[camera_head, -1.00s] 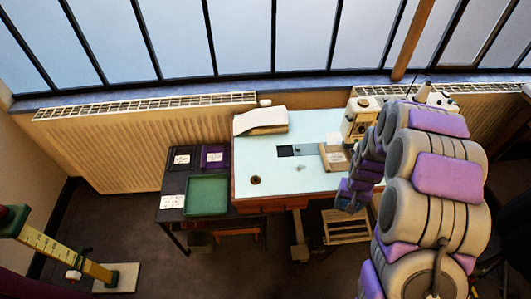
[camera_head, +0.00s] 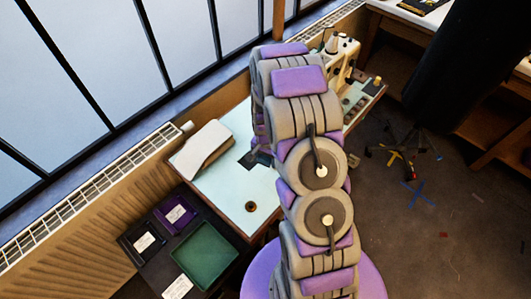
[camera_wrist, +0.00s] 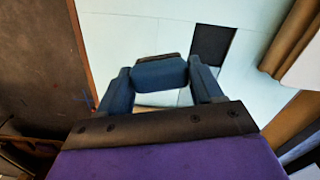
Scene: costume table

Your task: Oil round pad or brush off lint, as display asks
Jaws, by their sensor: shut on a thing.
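My gripper (camera_wrist: 160,74) is shut in the wrist view, its dark blue fingers closing together above the pale table. What it holds is too unclear to name. In the head view my arm hides the gripper. The pale blue sewing table (camera_head: 232,186) carries a cream sewing machine (camera_head: 342,62) at its far right end, beyond my arm. A dark square plate (camera_wrist: 212,42) is set in the tabletop, ahead and right of my gripper. I cannot make out a display's message, a round pad, an oiler or a lint brush.
Beside the table are a green tray (camera_head: 205,252), a purple tray (camera_head: 178,213) and a black tray (camera_head: 143,241). Wheeled stand legs (camera_head: 402,150) are at right. Open floor lies at lower right.

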